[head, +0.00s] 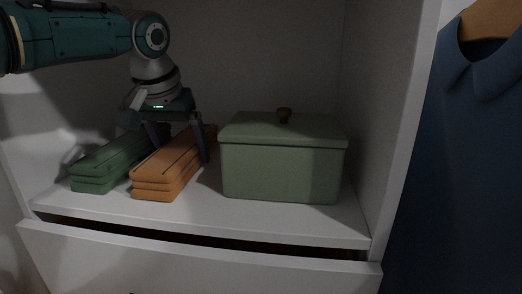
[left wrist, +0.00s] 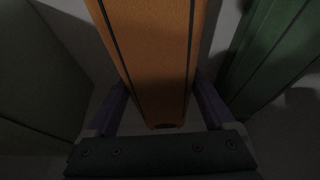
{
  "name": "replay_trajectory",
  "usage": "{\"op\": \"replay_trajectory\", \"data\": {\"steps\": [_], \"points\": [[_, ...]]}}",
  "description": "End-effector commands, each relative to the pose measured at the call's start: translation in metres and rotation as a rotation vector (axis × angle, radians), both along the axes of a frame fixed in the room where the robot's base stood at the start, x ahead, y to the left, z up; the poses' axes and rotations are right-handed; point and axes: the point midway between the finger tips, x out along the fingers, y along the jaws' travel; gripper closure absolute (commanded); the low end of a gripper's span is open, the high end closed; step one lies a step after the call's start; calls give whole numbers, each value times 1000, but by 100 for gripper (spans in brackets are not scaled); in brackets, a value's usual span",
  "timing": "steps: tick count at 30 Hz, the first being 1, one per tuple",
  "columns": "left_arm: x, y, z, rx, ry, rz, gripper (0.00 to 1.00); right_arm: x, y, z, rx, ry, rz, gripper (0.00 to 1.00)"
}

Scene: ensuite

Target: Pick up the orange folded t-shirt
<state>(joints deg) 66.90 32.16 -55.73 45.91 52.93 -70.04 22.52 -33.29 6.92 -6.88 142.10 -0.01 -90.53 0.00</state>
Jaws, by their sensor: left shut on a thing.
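The orange folded t-shirt (head: 165,176) lies on the white shelf between a green folded stack and a green box. My left gripper (head: 182,149) reaches down over its rear part, one finger on each side. In the left wrist view, the orange t-shirt (left wrist: 155,60) runs between the two fingers of the gripper (left wrist: 160,106), and the gripper is shut on it. The shirt appears to rest on the shelf; any small gap beneath is not clear. My right gripper is not in view.
The green folded stack (head: 106,169) lies close on the left. The lidded green box (head: 280,168) stands on the right. White cabinet walls enclose the shelf (head: 200,213), with a slightly open drawer (head: 200,258) below. A blue garment (head: 465,160) hangs at the far right.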

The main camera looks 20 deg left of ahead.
Motion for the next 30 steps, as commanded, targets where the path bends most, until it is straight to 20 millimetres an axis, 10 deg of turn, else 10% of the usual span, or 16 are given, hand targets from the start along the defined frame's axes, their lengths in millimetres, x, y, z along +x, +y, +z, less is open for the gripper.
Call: {"op": "replay_trajectory", "data": {"steps": [9,17,30], "points": [[0,0,0,0,0,0,77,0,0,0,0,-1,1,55],[0,0,5,0,-1,0,77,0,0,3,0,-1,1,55],[1,0,88,-1,-3,0,78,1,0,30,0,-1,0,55]]}}
